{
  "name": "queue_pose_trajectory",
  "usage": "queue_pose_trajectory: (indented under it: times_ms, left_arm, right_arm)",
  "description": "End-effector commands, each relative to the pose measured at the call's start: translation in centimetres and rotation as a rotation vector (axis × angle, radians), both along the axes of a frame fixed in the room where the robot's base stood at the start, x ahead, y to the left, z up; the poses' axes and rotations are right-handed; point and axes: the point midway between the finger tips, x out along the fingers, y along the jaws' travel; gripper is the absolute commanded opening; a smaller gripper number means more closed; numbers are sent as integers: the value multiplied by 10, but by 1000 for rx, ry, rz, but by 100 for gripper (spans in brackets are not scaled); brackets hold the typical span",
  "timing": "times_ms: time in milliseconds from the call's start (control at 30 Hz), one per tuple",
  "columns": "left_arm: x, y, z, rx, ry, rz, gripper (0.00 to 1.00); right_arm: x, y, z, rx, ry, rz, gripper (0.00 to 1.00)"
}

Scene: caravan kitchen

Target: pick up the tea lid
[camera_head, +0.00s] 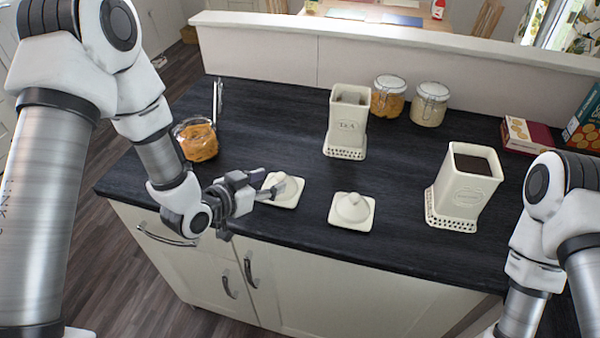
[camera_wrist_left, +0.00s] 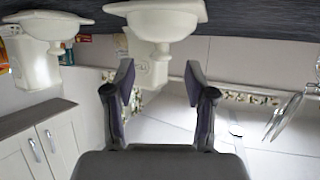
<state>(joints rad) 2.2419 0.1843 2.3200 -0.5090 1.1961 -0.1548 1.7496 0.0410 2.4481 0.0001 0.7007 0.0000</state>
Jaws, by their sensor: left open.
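Two cream square lids with round knobs lie on the dark counter. The left lid (camera_head: 292,198) is right at my left gripper's tips, and the right lid (camera_head: 351,212) lies apart beside it. I see no writing on either lid. The canister marked TEA (camera_head: 346,138) stands uncovered behind them. My left gripper (camera_head: 272,188) is open, with its fingers at the left lid's knob, partly hiding it. In the left wrist view, which looks upside down, the open fingers (camera_wrist_left: 158,82) point at a lid (camera_wrist_left: 160,20) with nothing clasped. My right gripper is out of view.
A second open canister (camera_head: 467,188) stands at the right. A glass jar (camera_head: 198,142) with orange contents is at the left. Two clip-top jars (camera_head: 430,104) stand at the back by the raised ledge (camera_head: 400,40). Boxes (camera_head: 527,136) are at the far right.

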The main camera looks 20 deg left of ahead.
Motion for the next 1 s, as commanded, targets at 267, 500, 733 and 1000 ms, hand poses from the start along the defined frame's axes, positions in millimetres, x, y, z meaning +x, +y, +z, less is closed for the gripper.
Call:
queue_pose_trajectory:
  times_ms: [267, 500, 733, 1000]
  left_arm:
    - [34, -14, -9, 2, 1, -3, 55]
    - [64, -25, -24, 0, 2, -1, 55]
    - [64, -25, -25, 0, 2, 0, 41]
    - [64, -24, -26, 0, 3, 0, 0]
  right_arm:
    - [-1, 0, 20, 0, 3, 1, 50]
    - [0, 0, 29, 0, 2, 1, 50]
    - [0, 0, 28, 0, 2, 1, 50]
    - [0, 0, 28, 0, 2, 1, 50]
